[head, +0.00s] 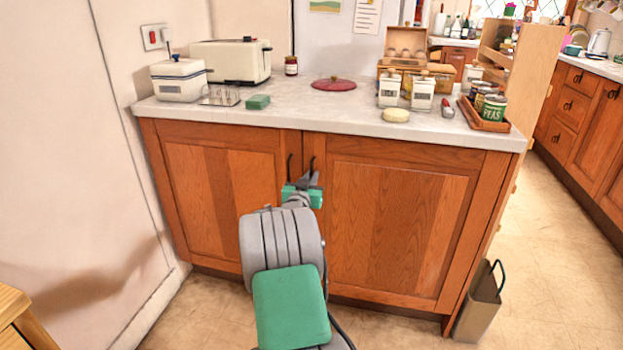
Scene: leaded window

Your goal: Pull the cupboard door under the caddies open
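The cupboard has two wooden doors, both closed. The right door (398,225) is under the white caddies (422,93) on the worktop. Its dark handle (312,162) is near its upper left edge. The left door (215,195) has its own dark handle (290,163) close beside it. My gripper (311,179), grey and green, is in front of the doors, with its fingertips at the lower end of the right door's handle. I cannot tell if it touches the handle or if the fingers are open, as my own arm hides part of them.
The worktop (300,108) holds a toaster (228,62), a white box (180,80), a red lid (334,84) and a tray of tins (484,124). A brown bag (480,305) stands on the floor by the cupboard's right end. The floor (560,270) to the right is clear.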

